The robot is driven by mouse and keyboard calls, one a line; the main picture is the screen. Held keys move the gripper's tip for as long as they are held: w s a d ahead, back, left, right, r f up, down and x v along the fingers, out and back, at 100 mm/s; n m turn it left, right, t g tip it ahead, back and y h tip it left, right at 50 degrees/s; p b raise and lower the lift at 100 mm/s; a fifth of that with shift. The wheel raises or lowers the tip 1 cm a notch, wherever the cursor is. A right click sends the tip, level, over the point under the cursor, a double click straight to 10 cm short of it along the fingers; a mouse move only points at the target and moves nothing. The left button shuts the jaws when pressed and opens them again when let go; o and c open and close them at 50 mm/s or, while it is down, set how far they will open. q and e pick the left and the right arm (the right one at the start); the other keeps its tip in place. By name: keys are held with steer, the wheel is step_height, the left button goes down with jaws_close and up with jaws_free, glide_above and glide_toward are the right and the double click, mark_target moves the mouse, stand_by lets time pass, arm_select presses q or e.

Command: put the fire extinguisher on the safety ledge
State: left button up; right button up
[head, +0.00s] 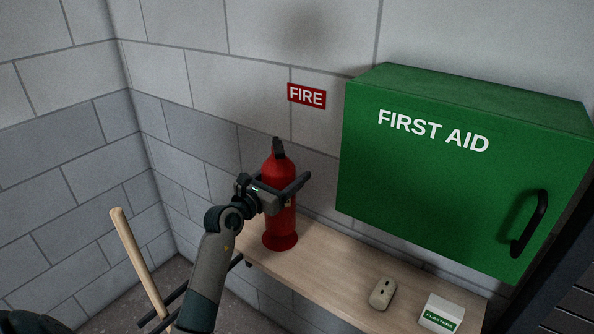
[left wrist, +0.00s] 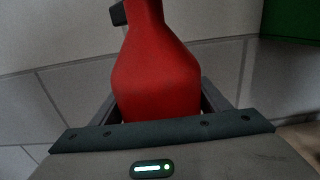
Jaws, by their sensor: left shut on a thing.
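The fire extinguisher (head: 280,222) is red with a black top and stands upright at the left end of the wooden ledge (head: 330,268). Its base appears to rest on the ledge, below the red FIRE sign (head: 306,96). My left gripper (head: 284,192) is shut on the extinguisher's body, with a finger on either side. In the left wrist view the red body (left wrist: 158,75) fills the space between the fingers; its base is hidden there. My right gripper is not in view.
A green FIRST AID cabinet (head: 440,190) hangs on the wall above the ledge's right part. A small beige object (head: 383,293) and a plasters box (head: 441,313) sit on the ledge to the right. A wooden handle (head: 135,255) stands at lower left.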

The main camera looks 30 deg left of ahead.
arm_select(q)
steer(key=shift+w+a, duration=0.1)
steer(key=shift+a, duration=0.3)
step_height(320, 180, down, 4)
steer(key=shift+r+p, duration=0.1)
steer(key=shift+p, duration=0.2)
stand_by(0.5)
steer(key=o, duration=2)
steer(key=shift+d+f, duration=0.1)
steer(key=shift+f, duration=0.25)
steer(key=shift+o, duration=0.5)
steer(key=shift+r, duration=0.2)
